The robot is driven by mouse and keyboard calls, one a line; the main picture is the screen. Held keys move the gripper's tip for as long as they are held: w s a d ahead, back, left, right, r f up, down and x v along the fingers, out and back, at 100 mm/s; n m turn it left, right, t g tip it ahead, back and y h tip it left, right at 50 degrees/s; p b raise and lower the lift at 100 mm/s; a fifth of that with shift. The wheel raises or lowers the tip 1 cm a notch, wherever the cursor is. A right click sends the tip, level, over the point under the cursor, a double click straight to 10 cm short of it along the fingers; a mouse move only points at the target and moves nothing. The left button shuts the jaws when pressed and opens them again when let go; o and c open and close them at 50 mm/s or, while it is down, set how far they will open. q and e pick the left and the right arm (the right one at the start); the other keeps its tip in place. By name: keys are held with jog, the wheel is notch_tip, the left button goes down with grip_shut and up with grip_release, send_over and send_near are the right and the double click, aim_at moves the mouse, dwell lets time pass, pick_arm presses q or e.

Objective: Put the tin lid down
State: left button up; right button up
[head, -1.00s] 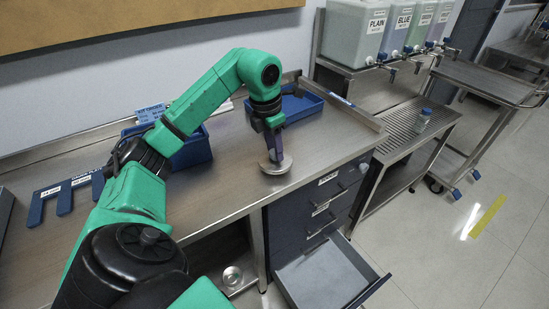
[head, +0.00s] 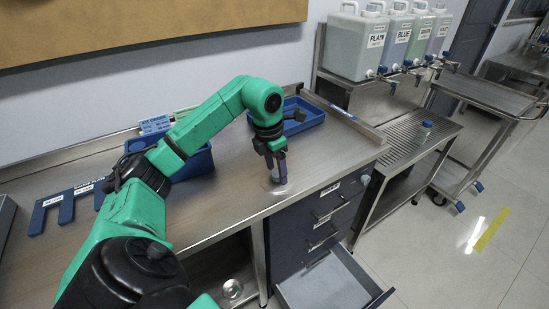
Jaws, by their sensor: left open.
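My left gripper (head: 278,172) points down at the counter near its front edge, with its fingers open. The tin lid (head: 280,189) shows as a faint, pale round shape on the counter right under the fingertips. The fingers cover part of it, and whether they touch it cannot be told. My right gripper is not in view.
A blue tray (head: 305,118) lies behind the gripper, and a blue bin (head: 195,163) stands left of it. A blue slotted rack (head: 62,205) is at the far left. An open drawer (head: 325,286) juts out below the counter. Labelled jugs (head: 356,45) stand at the back right. Bare counter (head: 225,205) lies left of the lid.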

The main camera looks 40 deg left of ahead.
aim_at(271, 183)
pick_arm(q)
notch_tip(271, 183, up, 12)
jog(key=s+p, duration=0.1)
jog(key=p, duration=0.1)
jog(key=shift+s+a+f, duration=0.2)
jog(key=shift+s+a, duration=0.1)
jog(key=shift+s, duration=0.1)
